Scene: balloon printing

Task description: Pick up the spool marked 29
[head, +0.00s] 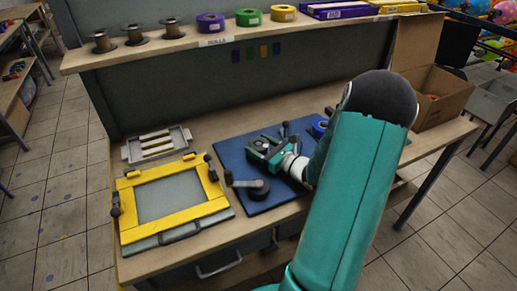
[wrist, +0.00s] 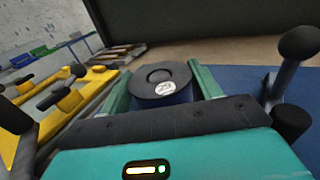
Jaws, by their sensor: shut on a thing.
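My gripper (wrist: 161,97) is shut on a dark round spool (wrist: 160,76), with one green finger on each side of it. In the head view my gripper (head: 262,150) is low over the blue mat on the bench, and the held spool is mostly hidden there. I cannot tell if the spool touches the mat.
The blue mat (head: 228,152) carries a dark crank handle (head: 257,188) and a blue round part (head: 320,127) close to my wrist. A yellow frame (head: 130,205) lies to the left, with a slotted tray (head: 157,146) behind it. Several spools stand on the back shelf (head: 120,56).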

